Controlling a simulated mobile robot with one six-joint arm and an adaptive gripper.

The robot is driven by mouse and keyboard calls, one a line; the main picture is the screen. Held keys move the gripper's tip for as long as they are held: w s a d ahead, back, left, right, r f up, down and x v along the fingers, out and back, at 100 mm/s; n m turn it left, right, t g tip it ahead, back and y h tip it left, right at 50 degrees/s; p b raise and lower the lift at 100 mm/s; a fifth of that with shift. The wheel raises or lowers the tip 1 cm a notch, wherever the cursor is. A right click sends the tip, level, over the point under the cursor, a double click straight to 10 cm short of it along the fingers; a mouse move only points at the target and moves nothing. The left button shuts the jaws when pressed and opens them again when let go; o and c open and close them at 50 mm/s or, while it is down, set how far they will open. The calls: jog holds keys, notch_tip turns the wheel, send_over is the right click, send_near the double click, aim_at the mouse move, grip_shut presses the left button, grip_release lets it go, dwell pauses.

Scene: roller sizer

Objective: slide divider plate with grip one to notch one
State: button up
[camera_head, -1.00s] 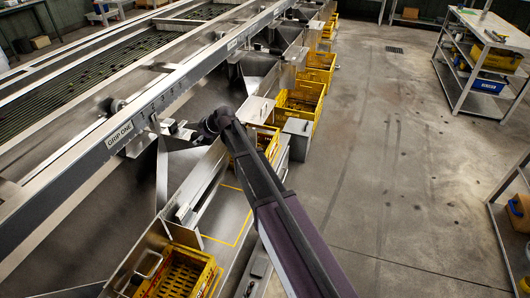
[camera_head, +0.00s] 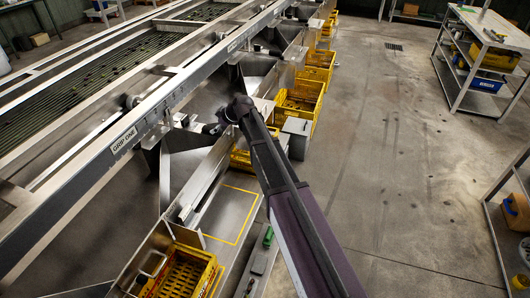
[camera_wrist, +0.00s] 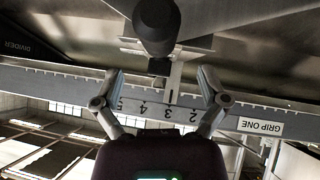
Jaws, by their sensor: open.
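My gripper (camera_wrist: 159,73) is open, its two fingers apart and pointing at the grading rail; in the head view it is small beside the rail, partly hidden by my arm. Between and beyond the fingers in the wrist view is a black round knob (camera_wrist: 157,26) with a pale bracket (camera_wrist: 178,72) beside it, close to the scale marks 2 and 3. Neither finger visibly touches them. A "DIVIDER" label (camera_wrist: 20,40) shows at left on a dark surface.
The long steel rail (camera_head: 70,180) runs diagonally beside my arm. Yellow crates (camera_head: 185,272) stand along the machine, with a grey box (camera_head: 297,139) near my arm. A green object (camera_head: 267,237) lies on a ledge. The concrete floor at right is clear up to the shelving (camera_head: 480,60).

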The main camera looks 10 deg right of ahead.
jog(key=p+v, duration=0.5)
jog(key=v, duration=0.3)
jog(key=s+d+m+g+h+p, duration=0.1)
jog(key=s+d+m, duration=0.3)
jog(key=s, duration=0.7)
jog(key=s+d+f+m+g+h+p, duration=0.1)
jog(key=s+d+m+g+h+p, duration=0.1)
jog(key=s, duration=0.9)
jog(key=shift+d+f+m+g+h+p, duration=0.35)
jog(key=shift+d+m+g+h, duration=0.55)
jog(key=shift+d+m, duration=0.85)
jog(key=shift+s+d, duration=0.1)
jog(key=shift+d, duration=0.05)
jog(key=s+d+m+g+h, duration=0.1)
jog(key=s+d+m+h, duration=0.1)
jog(key=s, duration=0.6)
jog(key=shift+d+f+m, duration=0.2)
jog(key=shift+d+m, duration=0.45)
jog(key=shift+d, duration=0.25)
